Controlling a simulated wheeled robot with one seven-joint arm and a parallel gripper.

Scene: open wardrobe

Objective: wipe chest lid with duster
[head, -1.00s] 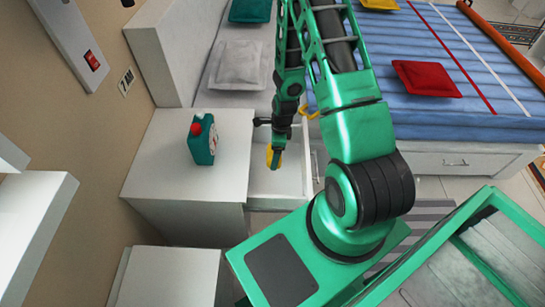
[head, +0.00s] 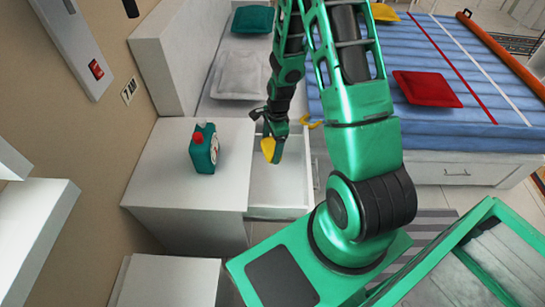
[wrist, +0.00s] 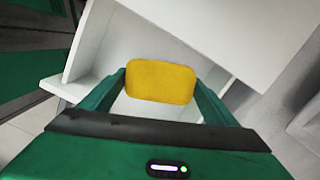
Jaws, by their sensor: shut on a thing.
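My gripper (head: 269,143) is shut on a yellow block-like thing, which looks like the duster (head: 270,150). In the wrist view the duster (wrist: 160,81) sits between the two green fingers of my gripper (wrist: 161,88). In the head view it hangs over or close to the open drawer (head: 278,182) of a white chest. The pale chest top (head: 160,182) lies just left of it, and I see no contact between them. In the wrist view a flat white panel (wrist: 225,30) lies ahead of the duster; I cannot tell which part it is.
A teal bottle with a red cap (head: 204,148) stands on the chest top near its right side. A bed with a blue striped cover (head: 440,110) is at right. A grey cushion (head: 241,75) lies behind. White shelves (head: 45,215) jut out at left.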

